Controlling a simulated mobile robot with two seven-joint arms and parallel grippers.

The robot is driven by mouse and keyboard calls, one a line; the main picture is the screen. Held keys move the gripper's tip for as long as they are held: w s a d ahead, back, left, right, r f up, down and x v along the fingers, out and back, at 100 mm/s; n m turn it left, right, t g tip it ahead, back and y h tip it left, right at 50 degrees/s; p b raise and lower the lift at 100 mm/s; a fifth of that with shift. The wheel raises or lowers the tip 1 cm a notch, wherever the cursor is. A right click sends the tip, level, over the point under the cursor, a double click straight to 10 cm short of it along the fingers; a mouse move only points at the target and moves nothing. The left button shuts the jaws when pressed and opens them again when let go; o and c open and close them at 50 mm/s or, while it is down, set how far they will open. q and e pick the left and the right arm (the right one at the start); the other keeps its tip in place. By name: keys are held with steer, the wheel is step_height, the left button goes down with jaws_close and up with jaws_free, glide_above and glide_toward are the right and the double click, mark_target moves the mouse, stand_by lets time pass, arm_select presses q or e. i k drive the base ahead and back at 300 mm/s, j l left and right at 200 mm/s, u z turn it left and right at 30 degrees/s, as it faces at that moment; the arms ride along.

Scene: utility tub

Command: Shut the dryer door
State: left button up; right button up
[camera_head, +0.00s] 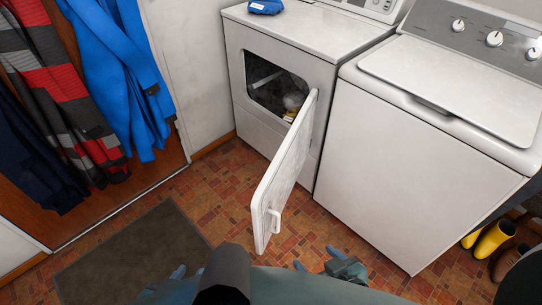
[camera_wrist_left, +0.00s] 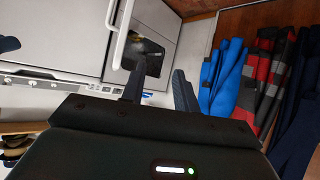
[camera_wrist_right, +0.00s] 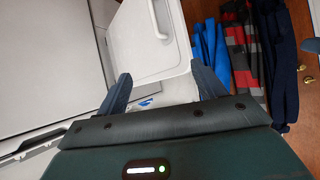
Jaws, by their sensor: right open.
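The dryer (camera_head: 290,40) stands against the back wall. Its white door (camera_head: 285,170) hangs wide open, swung out toward me, with a loop handle (camera_head: 273,222) near its free edge. The drum opening shows light-coloured items inside. My left gripper (camera_head: 188,271) is low, left of the door, open and empty. My right gripper (camera_head: 316,262) is low, right of the door's free edge, open and empty, with the door panel (camera_wrist_right: 150,65) beyond its fingers.
A white washer (camera_head: 420,150) stands right of the dryer. A blue item (camera_head: 265,6) lies on the dryer top. Coats (camera_head: 75,80) hang at the left above a dark mat (camera_head: 130,255). Yellow boots (camera_head: 490,240) stand at the right. Tiled floor around the door is clear.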

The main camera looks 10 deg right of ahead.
mark_target(269, 201)
steer(key=k+l+z, duration=0.25)
steer(key=l, duration=0.15)
steer(key=k+l+u, duration=0.15)
steer(key=l, duration=0.15)
steer(key=k+l+u, duration=0.15)
steer(key=i+l, duration=0.35)
steer(key=l+u, duration=0.05)
